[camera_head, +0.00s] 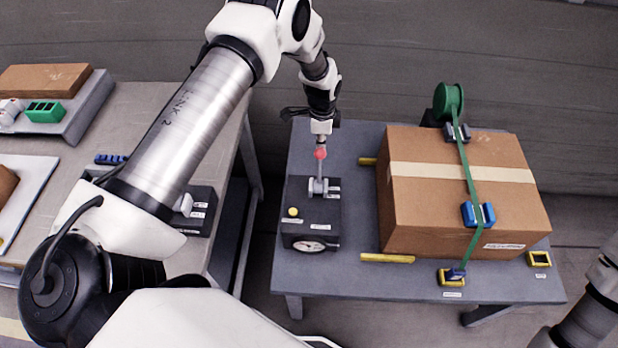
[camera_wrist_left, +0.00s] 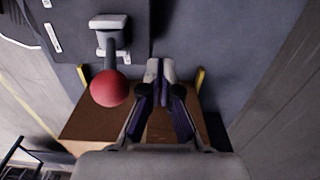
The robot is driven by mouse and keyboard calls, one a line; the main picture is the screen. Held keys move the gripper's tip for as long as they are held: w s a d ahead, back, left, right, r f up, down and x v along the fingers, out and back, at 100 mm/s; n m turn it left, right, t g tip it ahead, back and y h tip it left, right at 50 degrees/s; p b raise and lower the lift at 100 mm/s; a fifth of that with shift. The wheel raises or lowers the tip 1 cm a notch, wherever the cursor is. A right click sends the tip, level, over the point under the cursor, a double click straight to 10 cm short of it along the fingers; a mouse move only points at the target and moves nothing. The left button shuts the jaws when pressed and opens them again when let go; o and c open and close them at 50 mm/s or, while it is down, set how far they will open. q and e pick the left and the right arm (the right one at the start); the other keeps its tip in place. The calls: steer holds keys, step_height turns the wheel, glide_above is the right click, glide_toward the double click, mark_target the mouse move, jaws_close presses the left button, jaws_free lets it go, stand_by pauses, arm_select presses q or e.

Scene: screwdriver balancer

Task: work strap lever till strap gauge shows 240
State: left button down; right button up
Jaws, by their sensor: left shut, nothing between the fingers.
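The strap lever, a grey rod with a red ball knob (camera_head: 320,153), stands on a dark control box (camera_head: 313,215) on the grey table. The knob also shows in the left wrist view (camera_wrist_left: 109,88). The round white strap gauge (camera_head: 308,246) is on the box's front; its reading is too small to tell. My left gripper (camera_head: 321,138) is at the knob in the head view. In the left wrist view its fingertips (camera_wrist_left: 161,68) are together and empty, with the knob to their left, not between them. My right gripper is out of view.
A cardboard box (camera_head: 430,210) stands on the table (camera_head: 350,285), crossed by a green strap (camera_head: 466,170) with a blue buckle (camera_head: 478,214). Yellow bars (camera_head: 387,258) lie beside it. Another workbench (camera_head: 140,100) is at the left. My right arm shows at the lower right.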

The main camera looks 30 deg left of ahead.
mark_target(320, 151)
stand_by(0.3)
arm_select(q)
steer(key=shift+s+d+r+p, duration=0.1)
steer(key=shift+s+d+p, duration=0.35)
steer(key=shift+s, duration=0.3)
steer(key=shift+s+d+f+p, duration=0.1)
steer(key=shift+s+d+p, duration=0.2)
steer(key=shift+s+p, duration=0.35)
steer(key=shift+s+d+r+p, duration=0.1)
steer(key=shift+s+d+p, duration=0.25)
steer(key=shift+s, duration=0.5)
steer(key=shift+s+d+p, duration=0.95)
steer(key=shift+s+d, duration=0.25)
steer(key=shift+s, duration=1.15)
steer(key=w+a+b, duration=0.4)
steer(key=w+b, duration=0.2)
steer(key=w, duration=0.3)
steer(key=shift+w+a+b, duration=0.2)
steer(key=shift+a+b, duration=0.15)
